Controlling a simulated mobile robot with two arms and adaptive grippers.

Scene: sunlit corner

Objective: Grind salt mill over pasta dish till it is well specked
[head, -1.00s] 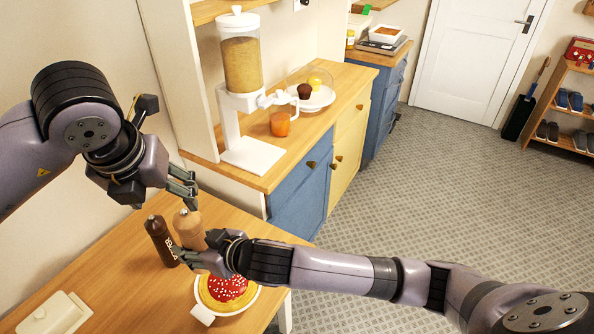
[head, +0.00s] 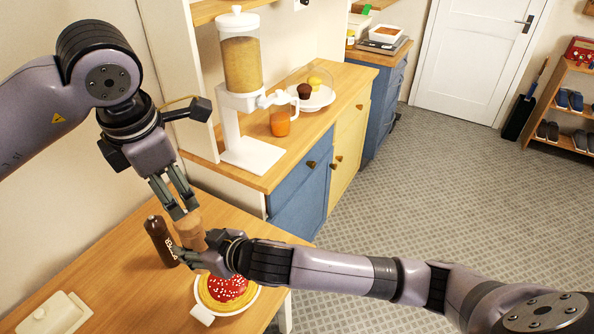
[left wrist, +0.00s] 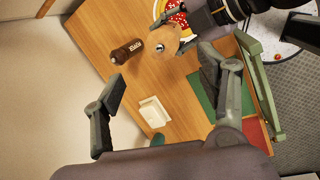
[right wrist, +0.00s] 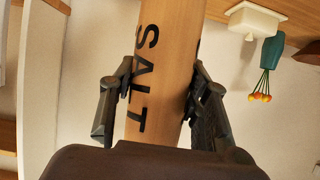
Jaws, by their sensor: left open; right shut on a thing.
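The light wooden salt mill (head: 190,232) stands upright over the left edge of the pasta dish. My right gripper (head: 192,258) is shut around its body; the SALT lettering on the mill (right wrist: 150,75) faces the right wrist camera. My left gripper (head: 185,212) is open, pointing down just above the mill's top. In the left wrist view the mill's top with its metal knob (left wrist: 161,46) lies ahead between the spread fingers, not gripped. The pasta dish (head: 254,300) is a white handled bowl with pasta and red sauce (head: 228,288) with white specks. The right gripper partly hides it.
A dark brown pepper mill (head: 160,242) stands on the table (head: 120,275) close left of the salt mill. A white butter dish (head: 55,313) is at the front left. A counter with a cereal dispenser (head: 241,60) stands behind.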

